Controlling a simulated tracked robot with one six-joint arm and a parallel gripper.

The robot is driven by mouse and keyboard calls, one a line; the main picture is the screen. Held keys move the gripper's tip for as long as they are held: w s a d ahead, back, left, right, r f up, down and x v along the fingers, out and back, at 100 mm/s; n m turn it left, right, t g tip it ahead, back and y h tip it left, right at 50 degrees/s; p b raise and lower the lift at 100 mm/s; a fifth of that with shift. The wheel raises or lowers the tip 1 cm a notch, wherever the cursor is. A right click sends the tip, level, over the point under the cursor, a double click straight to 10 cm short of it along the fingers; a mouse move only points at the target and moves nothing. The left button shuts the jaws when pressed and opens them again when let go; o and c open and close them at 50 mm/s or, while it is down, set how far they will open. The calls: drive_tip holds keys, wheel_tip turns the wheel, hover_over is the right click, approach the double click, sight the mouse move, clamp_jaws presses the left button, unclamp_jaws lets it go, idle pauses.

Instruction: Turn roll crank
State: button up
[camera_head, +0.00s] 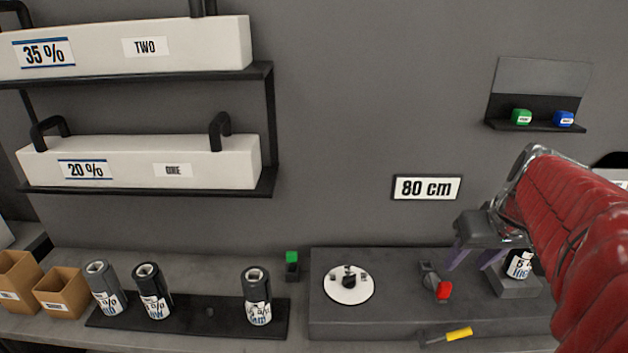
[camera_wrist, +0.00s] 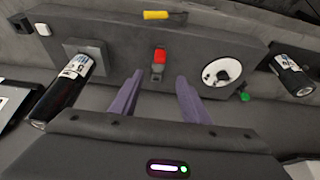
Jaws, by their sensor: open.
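A dark lever with a red grip (camera_head: 444,291) is on the dark bench unit (camera_head: 392,309); its red grip also shows in the wrist view (camera_wrist: 160,55). A yellow-handled bar (camera_head: 458,334) is at the unit's front. I cannot tell for certain which is the roll crank. A film roll (camera_head: 518,265) labelled 5 % stands in a square holder right of the red-gripped lever. My gripper (camera_head: 468,266) is open and empty, its purple fingers pointing down near the lever. In the wrist view the red grip lies beyond the gap between the fingertips (camera_wrist: 158,78), apparently not touching them.
A white disc (camera_head: 349,292) with dark knobs is left on the unit. Several rolls stand on a black tray (camera_head: 208,333), with cardboard boxes (camera_head: 60,291) beyond. A green-topped block (camera_head: 292,263) stands between tray and unit. Shelves (camera_head: 150,190) hold white boxes.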

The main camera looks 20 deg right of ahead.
sight(446, 284)
drive_tip(key=x, duration=1.3)
drive_tip(key=shift+f, duration=0.35)
drive_tip(key=shift+c, duration=0.4)
clamp_jaws()
drive_tip(key=shift+a, duration=0.1)
